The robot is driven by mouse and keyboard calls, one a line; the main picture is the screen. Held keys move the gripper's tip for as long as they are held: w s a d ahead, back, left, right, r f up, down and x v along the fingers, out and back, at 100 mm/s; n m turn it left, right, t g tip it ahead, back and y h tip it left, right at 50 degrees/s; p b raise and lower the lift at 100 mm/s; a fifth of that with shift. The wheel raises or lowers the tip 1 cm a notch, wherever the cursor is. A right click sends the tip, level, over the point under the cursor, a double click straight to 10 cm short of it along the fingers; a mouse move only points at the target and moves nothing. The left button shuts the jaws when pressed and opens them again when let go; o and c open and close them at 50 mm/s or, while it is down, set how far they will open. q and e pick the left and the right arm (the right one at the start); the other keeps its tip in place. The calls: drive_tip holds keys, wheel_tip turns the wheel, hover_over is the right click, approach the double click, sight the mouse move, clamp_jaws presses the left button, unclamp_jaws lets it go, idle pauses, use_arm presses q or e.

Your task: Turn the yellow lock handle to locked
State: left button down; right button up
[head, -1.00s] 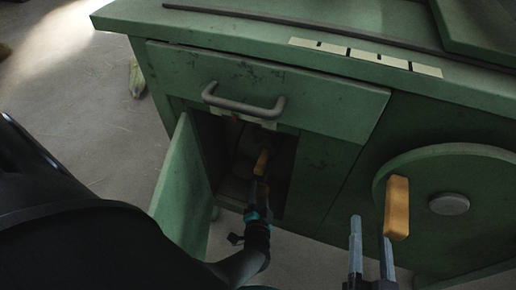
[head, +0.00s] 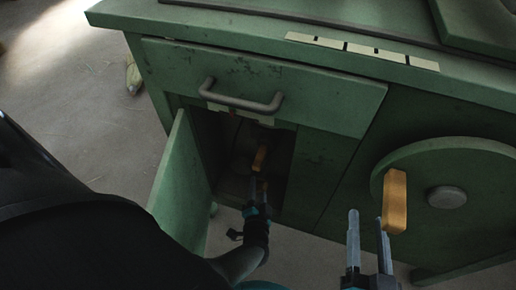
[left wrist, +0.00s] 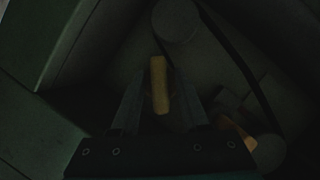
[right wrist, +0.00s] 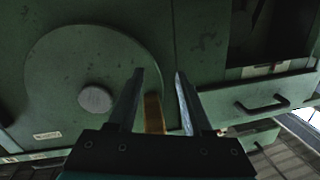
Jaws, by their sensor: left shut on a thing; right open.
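The yellow lock handle (head: 259,158) is a short bar inside the dark open compartment under the drawer. In the left wrist view it (left wrist: 160,84) stands nearly upright between the fingers. My left gripper (head: 258,187) reaches into the compartment from the front and is shut on this handle; the exact contact is too dark to make out. My right gripper (head: 367,217) is open in front of the green wheel, close to its orange-yellow crank grip (head: 395,203). In the right wrist view that grip (right wrist: 153,113) shows between the fingers, nearer the left one.
The green cabinet door (head: 174,185) stands open left of my left arm. The drawer with its grey handle (head: 241,103) is above the compartment. The green wheel (head: 455,220) with a grey hub (head: 446,197) is at right. Dark round parts and a yellowish piece (left wrist: 237,131) lie beside the lock handle.

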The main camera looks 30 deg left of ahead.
use_arm(q)
drive_tip(key=shift+n+h+p, duration=0.4)
drive_tip(key=shift+n+p, duration=0.1)
drive_tip(key=shift+n+h+p, duration=0.45)
drive_tip(key=shift+n+h, duration=0.05)
drive_tip(key=shift+n, duration=0.3)
drive_tip(key=shift+n+h, duration=0.5)
drive_tip(key=shift+n, duration=0.2)
drive_tip(key=shift+n+h+p, duration=0.3)
drive_tip(key=shift+n+h, duration=0.1)
drive_tip(key=shift+n, duration=0.2)
use_arm(e)
drive_tip(key=shift+w+d+f+n+g+h, duration=0.25)
drive_tip(key=shift+d+f+g+h, duration=0.35)
drive_tip(key=shift+g, duration=0.5)
drive_tip(key=shift+w+d+f+n+g+h, duration=0.15)
drive_tip(key=shift+w+d+f+g+h, duration=0.15)
drive_tip(key=shift+d+f+g, duration=0.55)
drive_tip(key=shift+r+g, duration=0.15)
drive_tip(key=shift+g, duration=0.2)
use_arm(q)
drive_tip(key=c, duration=0.8)
unclamp_jaws()
drive_tip(key=shift+o, duration=0.2)
